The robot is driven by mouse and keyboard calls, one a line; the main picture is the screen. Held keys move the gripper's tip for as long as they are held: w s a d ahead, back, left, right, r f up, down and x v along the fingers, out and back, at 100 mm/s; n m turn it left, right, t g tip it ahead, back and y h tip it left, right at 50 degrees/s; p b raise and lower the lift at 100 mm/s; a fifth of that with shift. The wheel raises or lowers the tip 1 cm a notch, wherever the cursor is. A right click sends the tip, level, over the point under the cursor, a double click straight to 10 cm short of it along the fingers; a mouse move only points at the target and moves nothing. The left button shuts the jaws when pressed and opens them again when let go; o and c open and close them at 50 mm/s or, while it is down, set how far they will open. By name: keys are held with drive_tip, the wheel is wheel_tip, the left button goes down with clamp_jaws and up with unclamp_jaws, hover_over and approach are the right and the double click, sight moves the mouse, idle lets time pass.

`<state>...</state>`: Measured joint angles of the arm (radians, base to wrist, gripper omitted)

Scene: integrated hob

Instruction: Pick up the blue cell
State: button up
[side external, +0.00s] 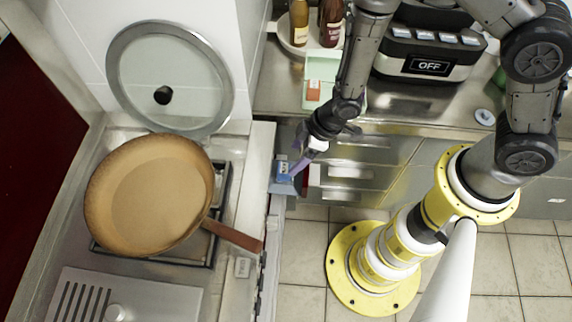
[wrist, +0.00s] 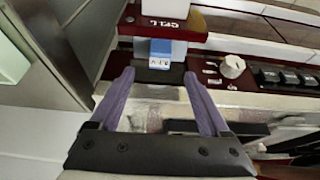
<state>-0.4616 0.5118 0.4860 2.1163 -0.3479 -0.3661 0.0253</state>
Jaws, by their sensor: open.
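The blue cell (wrist: 160,48) is a small block, blue on top with a paler face carrying dark marks. It sits upright on a dark base at the front of a dark red panel (wrist: 187,31) labelled "CELL". My gripper (wrist: 159,75) is open, its two purple fingers pointing at the cell, one to each side. The fingertips appear just short of it, with nothing between them. In the side external view, the blue cell (side external: 282,170) is small, left of my gripper (side external: 297,170) near the hob's right edge. The fingers partly overlap there.
A large brown pan (side external: 150,195) stands on the hob, its handle reaching right. A glass lid (side external: 185,75) leans behind it. A knob (wrist: 232,66) and dark switches (wrist: 285,78) lie right of the cell. A pale green box (side external: 320,68) and bottles (side external: 331,22) stand on the back counter.

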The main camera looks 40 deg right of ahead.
sight(285, 168)
drive_tip(key=x, duration=0.8)
drive_tip(key=shift+f, duration=0.15)
clamp_jaws()
idle(0.6)
